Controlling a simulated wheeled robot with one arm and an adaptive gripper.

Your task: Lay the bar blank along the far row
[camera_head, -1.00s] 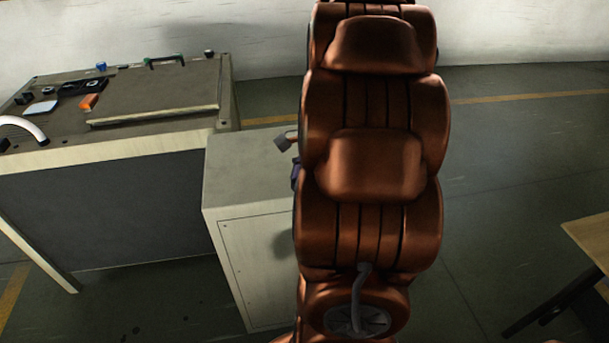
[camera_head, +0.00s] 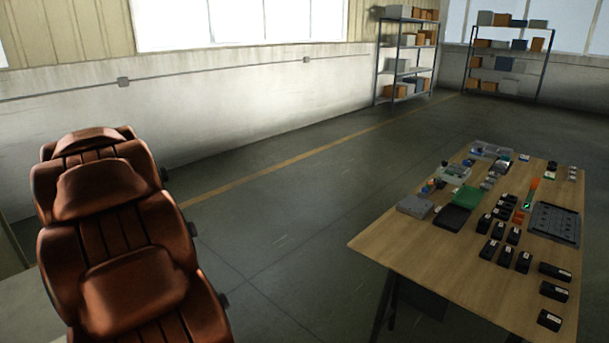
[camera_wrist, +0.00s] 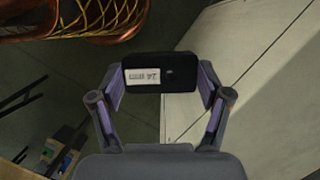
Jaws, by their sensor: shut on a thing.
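My gripper (camera_wrist: 158,84) shows in the wrist view, its two fingers closed on the sides of a black block (camera_wrist: 183,73) with a white label. The block looks like the black labelled blocks on the table; I cannot tell for sure that it is the bar blank. It hangs above the floor and beside a pale cabinet top. In the head view my gripper is out of sight, and only my copper-coloured arm shows at the left. The wooden table (camera_head: 400,238) stands at the right with several black labelled blocks (camera_head: 504,255) in rows and a dark slotted tray (camera_head: 553,222).
The table also holds a green piece (camera_head: 467,196), a grey box (camera_head: 415,206), clear bins (camera_head: 490,151) and an upright orange-and-green item (camera_head: 530,192). Shelving racks (camera_head: 405,60) stand at the back wall. The floor between arm and table is clear.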

